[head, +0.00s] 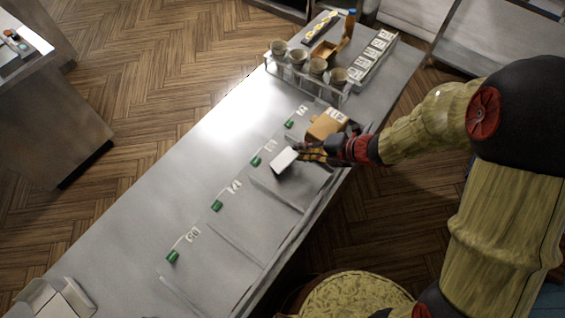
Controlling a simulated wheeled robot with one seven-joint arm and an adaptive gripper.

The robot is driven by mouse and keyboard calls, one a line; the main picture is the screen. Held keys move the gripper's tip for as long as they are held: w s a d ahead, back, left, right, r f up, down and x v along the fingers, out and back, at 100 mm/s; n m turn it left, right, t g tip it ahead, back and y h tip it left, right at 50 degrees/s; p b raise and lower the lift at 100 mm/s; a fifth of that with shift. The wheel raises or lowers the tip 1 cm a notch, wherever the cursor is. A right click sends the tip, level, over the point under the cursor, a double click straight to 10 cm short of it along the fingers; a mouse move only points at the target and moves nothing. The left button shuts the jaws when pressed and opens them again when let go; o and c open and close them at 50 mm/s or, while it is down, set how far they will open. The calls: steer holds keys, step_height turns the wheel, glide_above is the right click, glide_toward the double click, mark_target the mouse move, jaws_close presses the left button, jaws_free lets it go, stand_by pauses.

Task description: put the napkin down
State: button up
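A white, flat napkin (285,159) shows at the fingertips of my gripper (304,153), over the steel counter (140,240). My gripper comes in from the right and appears shut on the napkin's right end. A dark patch shows under the napkin's near edge; whether it hangs just above the counter or touches it is hard to tell. Numbered labels with green tags, such as the one marked 3 (256,161), run along the counter, with thin dividers between the places. A brown box or bag (326,125) with a white label stands just behind my gripper.
A rack (304,83) with several cups stands at the back of the counter. Behind it are a tray (320,27), a bottle (349,22) and a row of labelled boxes (370,61). A white tray (57,299) lies front left. The near numbered places look empty.

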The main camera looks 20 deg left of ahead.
steer(key=shift+d, duration=0.1)
step_height(320, 180, up, 8)
steer(key=d+p, duration=0.2)
steer(key=p, duration=0.6)
steer(key=shift+s, duration=0.25)
steer(key=shift+d, duration=0.1)
